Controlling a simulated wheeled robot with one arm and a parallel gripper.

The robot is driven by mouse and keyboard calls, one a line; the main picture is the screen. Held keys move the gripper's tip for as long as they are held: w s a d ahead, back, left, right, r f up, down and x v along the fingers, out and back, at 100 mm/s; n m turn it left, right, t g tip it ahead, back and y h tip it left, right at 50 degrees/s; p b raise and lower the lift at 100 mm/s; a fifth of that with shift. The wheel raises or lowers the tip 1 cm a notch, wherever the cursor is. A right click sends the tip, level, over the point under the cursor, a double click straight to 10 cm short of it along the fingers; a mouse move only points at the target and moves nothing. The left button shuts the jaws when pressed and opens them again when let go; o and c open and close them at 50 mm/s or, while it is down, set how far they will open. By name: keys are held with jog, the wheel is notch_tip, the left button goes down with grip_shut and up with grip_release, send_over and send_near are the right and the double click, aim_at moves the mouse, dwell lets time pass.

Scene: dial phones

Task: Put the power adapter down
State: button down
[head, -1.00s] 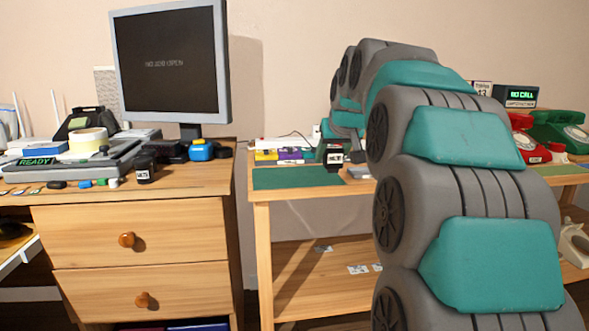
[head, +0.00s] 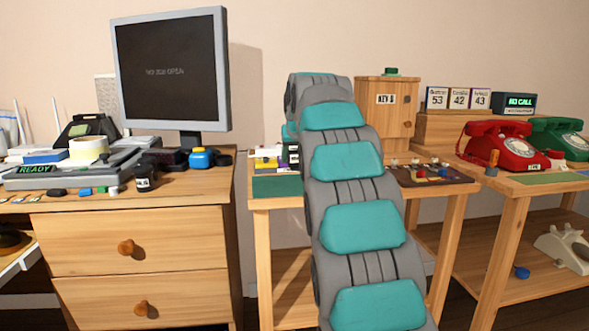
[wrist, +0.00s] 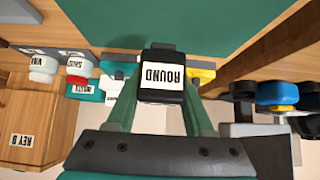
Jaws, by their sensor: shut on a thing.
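The power adapter (wrist: 162,77) is a black block with a white label reading "ROUND", upside down in the wrist view. My gripper (wrist: 160,112) is shut on it, with a green finger on each side. The adapter appears over or in front of a green mat (wrist: 190,25); I cannot tell whether it touches anything. In the head view my arm hides the gripper, and a small black and white piece just left of the arm's far end may be the adapter. The mat (head: 277,187) shows there at the table's left front.
Yellow and purple blocks stand behind the mat. A wooden cabinet (head: 387,112) and a dark panel with knobs (head: 428,174) are to the right. A drawer unit (head: 135,235) with a monitor (head: 170,70) stands left, across a gap. Red (head: 500,145) and green phones stand far right.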

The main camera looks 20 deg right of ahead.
aim_at(295, 181)
jog(key=shift+f, duration=1.75)
jog(key=shift+f+b, duration=0.15)
jog(key=shift+b, duration=0.15)
jog(key=shift+c, duration=1.4)
grip_release()
jog(key=shift+s+a+r, duration=0.1)
jog(key=shift+s+r, duration=0.2)
jog(key=shift+r, duration=0.2)
jog(key=v, duration=1.1)
jog(key=shift+p, duration=0.3)
jog(key=shift+s, duration=0.1)
